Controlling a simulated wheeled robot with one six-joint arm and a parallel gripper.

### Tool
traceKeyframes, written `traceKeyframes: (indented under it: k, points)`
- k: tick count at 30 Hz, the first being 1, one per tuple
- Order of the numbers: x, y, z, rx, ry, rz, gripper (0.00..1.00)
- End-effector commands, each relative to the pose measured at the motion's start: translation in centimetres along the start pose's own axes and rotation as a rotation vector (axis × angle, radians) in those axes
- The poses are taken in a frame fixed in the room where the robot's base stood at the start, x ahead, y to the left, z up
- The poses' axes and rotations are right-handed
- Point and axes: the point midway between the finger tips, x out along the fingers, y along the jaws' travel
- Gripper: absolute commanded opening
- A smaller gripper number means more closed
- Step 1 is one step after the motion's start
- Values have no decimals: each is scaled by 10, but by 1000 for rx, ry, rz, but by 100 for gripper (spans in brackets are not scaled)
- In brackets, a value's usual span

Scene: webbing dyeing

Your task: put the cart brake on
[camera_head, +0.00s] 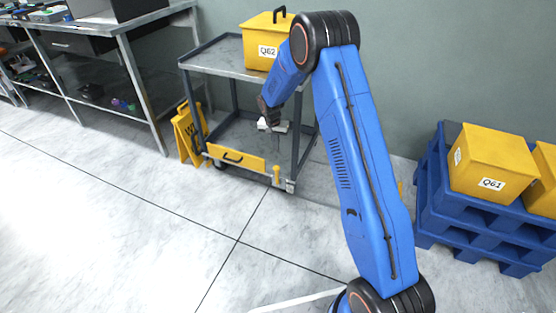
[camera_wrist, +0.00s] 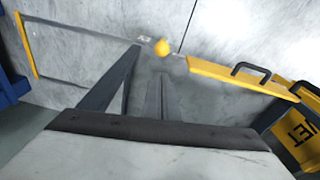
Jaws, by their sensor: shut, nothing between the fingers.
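The cart (camera_head: 236,73) is a grey metal frame with a top tray, against the back wall. Low on its front right corner, by a leg, stands a small yellow lever (camera_head: 276,174), apparently the brake. My gripper (camera_head: 272,126) is shut and empty, above and behind the lever near the cart's right side, not touching the lever. Its fingers cannot be made out in the wrist view. Whether the lever is up or down is unclear.
A yellow bin marked Q62 (camera_head: 262,50) stands on the cart. A yellow wet-floor sign (camera_head: 187,133) stands at its left. A blue pallet (camera_head: 432,215) with yellow bins is at the right, a workbench (camera_head: 130,45) at the left. The floor in front is clear.

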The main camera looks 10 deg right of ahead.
Motion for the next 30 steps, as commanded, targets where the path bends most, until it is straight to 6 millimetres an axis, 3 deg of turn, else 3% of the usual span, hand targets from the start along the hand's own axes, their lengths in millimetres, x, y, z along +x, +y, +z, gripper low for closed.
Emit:
traceKeyframes:
  k: [8, 21, 30]
  points:
    - [11, 0, 0, 0, -2, 1, 0]
    - [78, 1, 1, -1, -2, 2, 0]
    - [99, 1, 0, 0, -1, 1, 0]
